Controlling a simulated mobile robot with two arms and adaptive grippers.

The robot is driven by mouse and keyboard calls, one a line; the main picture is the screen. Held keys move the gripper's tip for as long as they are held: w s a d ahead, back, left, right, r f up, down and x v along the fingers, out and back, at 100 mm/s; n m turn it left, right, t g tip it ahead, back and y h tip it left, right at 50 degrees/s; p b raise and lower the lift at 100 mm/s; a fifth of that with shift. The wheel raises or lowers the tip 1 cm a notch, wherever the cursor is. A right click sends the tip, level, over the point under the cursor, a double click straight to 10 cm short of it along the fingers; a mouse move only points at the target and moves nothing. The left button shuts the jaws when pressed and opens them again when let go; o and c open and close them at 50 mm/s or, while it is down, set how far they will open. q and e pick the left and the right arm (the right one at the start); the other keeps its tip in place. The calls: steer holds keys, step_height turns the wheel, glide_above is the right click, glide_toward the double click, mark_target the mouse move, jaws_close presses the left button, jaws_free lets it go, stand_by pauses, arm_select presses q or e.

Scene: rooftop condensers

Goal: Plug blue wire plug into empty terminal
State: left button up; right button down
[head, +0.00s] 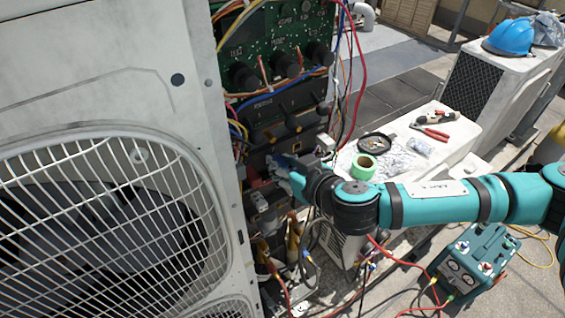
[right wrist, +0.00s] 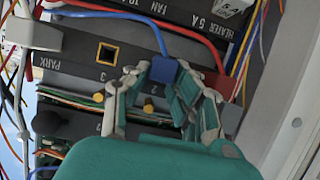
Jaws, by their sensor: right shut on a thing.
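My left gripper is not in view.
A red plug (right wrist: 218,84) is close right of the fingers, and a pale plug (right wrist: 32,35) sits at the left. Loose wires hang around the circuit board (head: 270,45). A white ledge (head: 455,150) holds green tape (head: 364,167) and red pliers (head: 430,132).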

steer(key=shift+s+d, duration=0.1)
steer(key=shift+s, duration=0.05)
steer(key=shift+s+d, duration=0.55)
steer(key=shift+s, duration=0.25)
steer(key=shift+s+d, duration=0.1)
steer(key=shift+s, duration=0.05)
steer(key=shift+s+d, duration=0.35)
steer(key=shift+s, duration=0.15)
steer(key=shift+s+d, duration=0.1)
steer(key=shift+s, duration=0.05)
steer(key=shift+s+d, duration=0.55)
steer(key=shift+s, duration=0.25)
steer(key=shift+s+d, duration=0.5)
steer(key=shift+s, duration=0.3)
